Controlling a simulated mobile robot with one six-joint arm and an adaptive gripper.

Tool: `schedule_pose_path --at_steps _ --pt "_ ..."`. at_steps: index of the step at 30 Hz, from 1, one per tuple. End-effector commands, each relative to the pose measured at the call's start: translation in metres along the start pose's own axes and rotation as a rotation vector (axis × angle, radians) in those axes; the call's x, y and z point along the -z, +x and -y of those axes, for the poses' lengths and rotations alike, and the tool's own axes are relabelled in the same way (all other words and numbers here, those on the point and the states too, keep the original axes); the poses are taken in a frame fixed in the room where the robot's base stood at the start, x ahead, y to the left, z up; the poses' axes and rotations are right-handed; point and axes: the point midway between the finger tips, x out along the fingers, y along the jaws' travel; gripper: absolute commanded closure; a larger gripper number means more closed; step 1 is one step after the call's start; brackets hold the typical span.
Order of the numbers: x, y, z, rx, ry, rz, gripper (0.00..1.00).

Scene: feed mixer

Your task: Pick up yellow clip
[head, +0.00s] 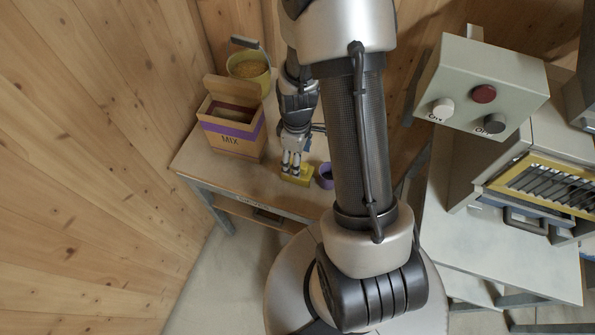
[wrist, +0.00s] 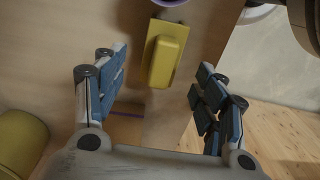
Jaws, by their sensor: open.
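The yellow clip (head: 297,176) lies on the wooden table near its front edge in the head view. In the wrist view the yellow clip (wrist: 166,55) is a yellow block on a wider flat base, lying ahead of the fingers and between their lines. My gripper (head: 291,167) points down over the clip in the head view and partly covers it. In the wrist view my gripper (wrist: 160,85) is open, with one blue-padded finger to each side and nothing held. I cannot tell the exact height of the fingertips above the table.
A MIX box (head: 230,145) with open flaps stands left of my gripper on the table (head: 200,163). A yellow bucket (head: 248,70) of grain stands behind it. A small purple cup (head: 326,177) stands close right of the clip. A control box (head: 485,90) and machine are at right.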

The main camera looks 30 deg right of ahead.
Motion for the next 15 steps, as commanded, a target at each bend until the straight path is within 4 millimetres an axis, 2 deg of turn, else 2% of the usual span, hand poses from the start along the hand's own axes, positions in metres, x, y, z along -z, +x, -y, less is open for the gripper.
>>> schedule_pose_path --at_steps 2,8,15 --pt "0.000 0.010 0.000 0.000 0.000 0.000 0.35" --pt "0.000 0.018 0.000 0.000 0.000 0.000 0.35" --pt "-0.004 0.053 0.003 0.001 0.001 0.001 0.35"
